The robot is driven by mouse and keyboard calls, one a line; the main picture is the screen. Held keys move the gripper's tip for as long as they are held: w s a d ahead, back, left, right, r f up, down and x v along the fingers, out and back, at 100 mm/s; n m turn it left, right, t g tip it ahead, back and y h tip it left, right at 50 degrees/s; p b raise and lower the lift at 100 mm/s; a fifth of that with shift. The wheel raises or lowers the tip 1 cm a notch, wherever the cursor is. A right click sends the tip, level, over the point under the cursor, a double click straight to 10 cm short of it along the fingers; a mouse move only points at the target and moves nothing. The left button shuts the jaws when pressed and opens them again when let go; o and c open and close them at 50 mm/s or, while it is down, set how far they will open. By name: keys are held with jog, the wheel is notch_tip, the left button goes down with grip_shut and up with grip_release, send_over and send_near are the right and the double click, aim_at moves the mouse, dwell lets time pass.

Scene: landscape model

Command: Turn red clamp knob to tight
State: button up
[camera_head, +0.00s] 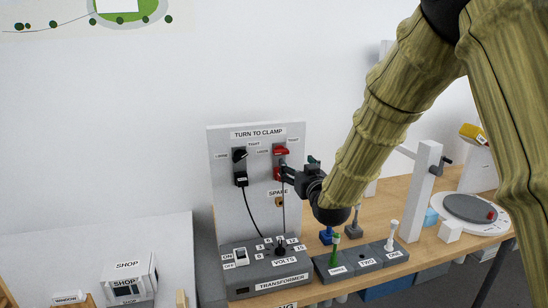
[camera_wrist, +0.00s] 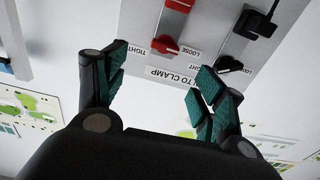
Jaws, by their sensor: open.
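The red clamp knob (camera_head: 280,151) is on the upright white panel (camera_head: 226,190) under the sign "TURN TO CLAMP", between the labels LOOSE on its left and TIGHT on its right. In the wrist view, which is upside down, the red clamp knob (camera_wrist: 166,44) lies beyond the fingertips. I cannot tell exactly which label it points at. My gripper (camera_head: 284,171) is just below and in front of the knob, partly covering the red block beneath. In the wrist view my gripper (camera_wrist: 157,88) is open and empty, with its fingers apart and no visible contact with the knob.
A black knob (camera_head: 239,155) with a black plug (camera_head: 240,179) sits left of the red one. Below is the grey transformer box (camera_head: 265,272) with a volts dial. A lever box (camera_head: 368,256) with several levers stands to its right. Free wall space lies left.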

aim_at(282, 153)
jog(key=p+x, duration=0.1)
jog(key=x, duration=0.2)
jog(key=p+x, duration=0.1)
jog(key=x, duration=0.3)
jog(key=p+x, duration=0.1)
jog(key=x, duration=0.3)
jog(key=shift+a+f+p, duration=0.1)
jog(key=shift+a+p, duration=0.3)
jog(key=c, duration=1)
